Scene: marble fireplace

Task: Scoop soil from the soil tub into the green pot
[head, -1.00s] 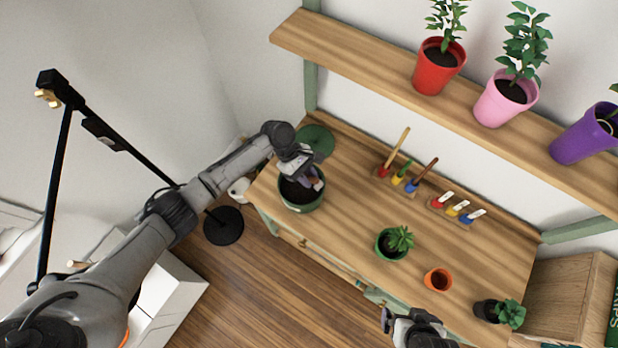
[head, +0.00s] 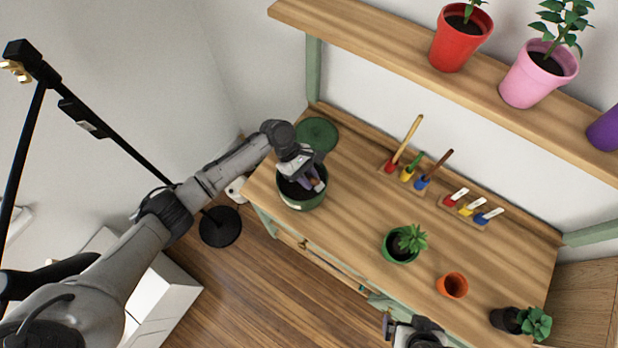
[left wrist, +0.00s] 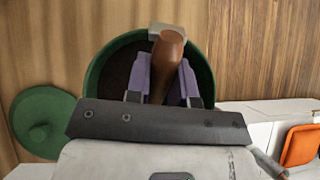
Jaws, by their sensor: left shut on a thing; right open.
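The soil tub (head: 300,201) is a round green tub of dark soil at the table's left end; it also shows in the left wrist view (left wrist: 95,82). My left gripper (head: 310,183) is over the tub, its purple fingers shut on a scoop's brown handle (left wrist: 168,55). A pale grey part of the scoop (left wrist: 167,30) shows past the handle, near the tub's rim; I cannot tell whether it holds soil. The green pot (head: 390,249) stands mid-table with a leafy succulent and dark soil in it. My right gripper (head: 405,325) is open and empty at the bottom edge.
A round green lid (head: 317,134) lies behind the tub. Tools with coloured ends (head: 408,172) and small labelled markers (head: 466,208) stand at the back. An orange pot (head: 453,286) and a dark pot (head: 506,319) stand right. Clear tabletop lies between tub and green pot.

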